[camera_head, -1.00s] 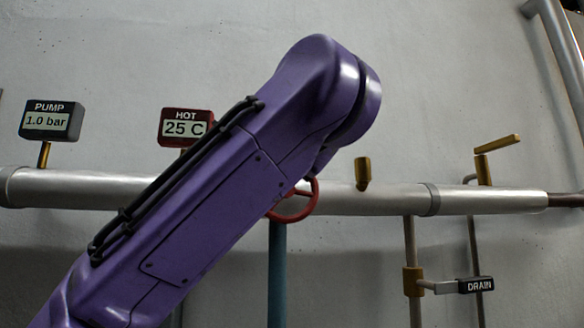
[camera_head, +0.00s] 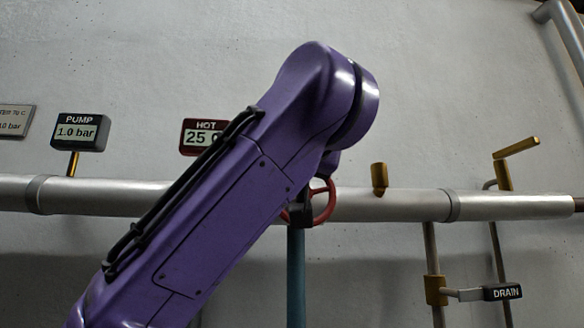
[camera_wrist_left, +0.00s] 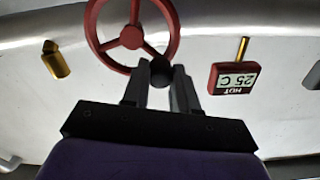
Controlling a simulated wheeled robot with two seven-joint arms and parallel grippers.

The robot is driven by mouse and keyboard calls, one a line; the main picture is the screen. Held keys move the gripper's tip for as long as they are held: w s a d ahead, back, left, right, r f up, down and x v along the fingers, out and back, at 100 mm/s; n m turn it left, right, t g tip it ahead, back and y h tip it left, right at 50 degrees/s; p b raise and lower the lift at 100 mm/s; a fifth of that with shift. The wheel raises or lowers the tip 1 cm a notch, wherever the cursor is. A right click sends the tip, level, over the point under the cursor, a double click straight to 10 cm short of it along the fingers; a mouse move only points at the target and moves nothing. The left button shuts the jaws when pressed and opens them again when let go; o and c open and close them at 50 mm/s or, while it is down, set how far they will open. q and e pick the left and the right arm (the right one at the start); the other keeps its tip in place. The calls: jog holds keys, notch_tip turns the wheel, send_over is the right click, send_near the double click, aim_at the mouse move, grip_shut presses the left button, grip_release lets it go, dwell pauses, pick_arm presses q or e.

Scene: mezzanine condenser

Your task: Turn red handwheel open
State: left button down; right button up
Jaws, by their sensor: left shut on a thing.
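The red handwheel (camera_head: 324,203) sits at the grey horizontal pipe, above a blue vertical pipe, partly hidden behind my left arm in the head view. In the left wrist view the wheel (camera_wrist_left: 132,37) shows its rim, spokes and hub at the top. My left gripper (camera_wrist_left: 161,76) is at the near lower right of the rim. Its two dark fingers are shut on a dark round knob at the rim of the wheel. In the head view only a dark part of this gripper shows in front of the wheel. My right gripper is in neither view.
The grey pipe (camera_head: 400,206) runs across the wall. A PUMP display (camera_head: 79,132) reads 1.0 bar, and a HOT display (camera_wrist_left: 234,78) reads 25 C. A brass fitting (camera_head: 379,179), a brass lever (camera_head: 517,148) and a DRAIN handle (camera_head: 502,292) are to the right.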

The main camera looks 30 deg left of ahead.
pick_arm(q)
jog(key=shift+f, duration=0.1)
jog(key=c, duration=0.9)
grip_release()
jog(key=shift+s+d, duration=0.1)
jog(key=shift+s, duration=0.05)
jog(key=b+v, duration=0.1)
jog(key=v, duration=0.9)
jog(key=shift+s+d, duration=0.1)
jog(key=shift+d, duration=0.05)
